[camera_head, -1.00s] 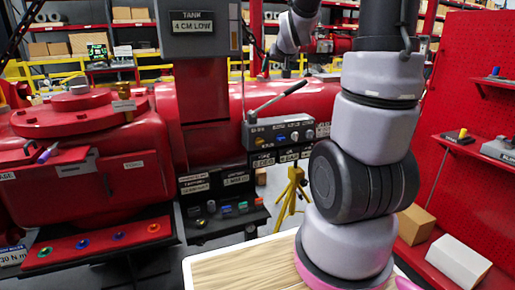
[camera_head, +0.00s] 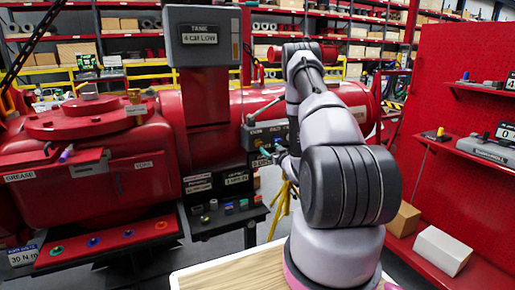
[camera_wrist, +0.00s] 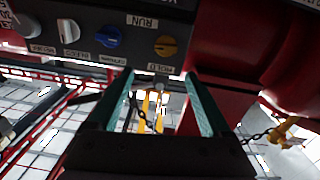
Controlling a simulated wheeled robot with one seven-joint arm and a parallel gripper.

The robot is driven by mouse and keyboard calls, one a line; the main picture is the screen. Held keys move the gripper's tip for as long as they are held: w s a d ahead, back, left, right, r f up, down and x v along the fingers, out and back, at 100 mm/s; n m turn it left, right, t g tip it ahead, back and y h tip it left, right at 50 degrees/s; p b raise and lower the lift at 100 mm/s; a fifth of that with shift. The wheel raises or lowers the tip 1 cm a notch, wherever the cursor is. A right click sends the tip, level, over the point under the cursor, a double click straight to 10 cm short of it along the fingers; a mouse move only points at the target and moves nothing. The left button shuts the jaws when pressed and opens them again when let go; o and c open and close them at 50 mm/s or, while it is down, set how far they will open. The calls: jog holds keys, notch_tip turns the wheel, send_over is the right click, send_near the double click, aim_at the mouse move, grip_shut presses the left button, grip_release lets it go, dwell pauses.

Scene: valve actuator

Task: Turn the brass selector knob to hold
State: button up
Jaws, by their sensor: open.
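The brass selector knob (camera_wrist: 166,46) is on a dark control panel (camera_wrist: 120,28) in the wrist view. A RUN label (camera_wrist: 142,21) is above and left of it, and a HOLD label (camera_wrist: 159,68) is just below it. I cannot tell which label its pointer faces. My gripper (camera_wrist: 160,75) has two teal fingers spread apart and empty, their tips just below the knob and not around it. In the head view my gripper (camera_head: 275,151) is in front of the panel (camera_head: 262,133), and my arm and gripper hide the knob there.
A blue knob (camera_wrist: 108,37) and a white knob (camera_wrist: 69,31) sit left of the brass one. A lever (camera_head: 268,106) rises above the panel. Red tank bodies flank the panel, and a lower shelf (camera_head: 228,220) carries small coloured parts. A chain (camera_wrist: 258,137) hangs at the right.

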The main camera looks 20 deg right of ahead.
aim_at(259, 144)
jog(key=w, duration=0.3)
jog(key=w+f, duration=0.1)
jog(key=w, duration=0.2)
jog(key=w+a, duration=0.1)
jog(key=w, duration=0.3)
jog(key=shift+f, duration=0.15)
grip_shut()
